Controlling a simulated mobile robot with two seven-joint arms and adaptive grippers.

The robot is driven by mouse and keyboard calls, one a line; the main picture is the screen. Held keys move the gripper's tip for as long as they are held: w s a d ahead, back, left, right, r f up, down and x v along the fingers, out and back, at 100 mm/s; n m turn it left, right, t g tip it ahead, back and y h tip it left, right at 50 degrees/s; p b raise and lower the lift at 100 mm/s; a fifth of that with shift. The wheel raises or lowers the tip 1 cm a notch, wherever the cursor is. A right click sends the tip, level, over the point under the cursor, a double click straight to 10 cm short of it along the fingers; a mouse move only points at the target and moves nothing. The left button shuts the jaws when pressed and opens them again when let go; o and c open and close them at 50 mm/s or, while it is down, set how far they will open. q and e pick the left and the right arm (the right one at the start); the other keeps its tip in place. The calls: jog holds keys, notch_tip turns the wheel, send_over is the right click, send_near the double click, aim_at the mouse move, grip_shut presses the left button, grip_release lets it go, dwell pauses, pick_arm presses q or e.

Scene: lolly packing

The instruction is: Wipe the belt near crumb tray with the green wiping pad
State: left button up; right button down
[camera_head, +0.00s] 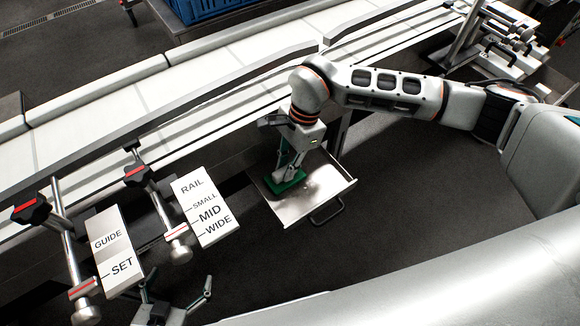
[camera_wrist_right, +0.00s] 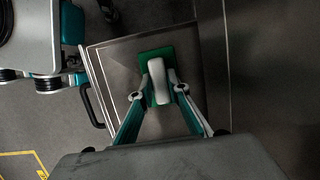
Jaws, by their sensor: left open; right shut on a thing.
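The green wiping pad (camera_head: 288,181) is in my right gripper (camera_head: 290,165), over the metal crumb tray (camera_head: 318,204) beside the belt. In the right wrist view the right gripper (camera_wrist_right: 160,88) is shut on the pad's pale handle (camera_wrist_right: 159,82), with the green pad (camera_wrist_right: 152,58) beyond it over the tray (camera_wrist_right: 105,62). I cannot tell whether the pad touches the tray. The white belt (camera_head: 190,107) runs from lower left to upper right behind the tray. My left gripper (camera_head: 178,300) is open and empty at the bottom of the head view, below the signs.
Two white signs, GUIDE/SET (camera_head: 114,252) and RAIL (camera_head: 205,207), stand left of the tray next to clamps with black knobs (camera_head: 30,208). A metal side rail (camera_head: 215,88) runs along the belt. A blue crate (camera_head: 200,8) is at the back. Dark floor lies right of the tray.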

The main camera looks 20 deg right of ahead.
jog(key=shift+w+a, duration=0.45)
jog(key=shift+a, duration=0.15)
jog(key=shift+f, duration=0.4)
dwell(0.8)
jog(key=shift+a, duration=0.15)
dwell(0.6)
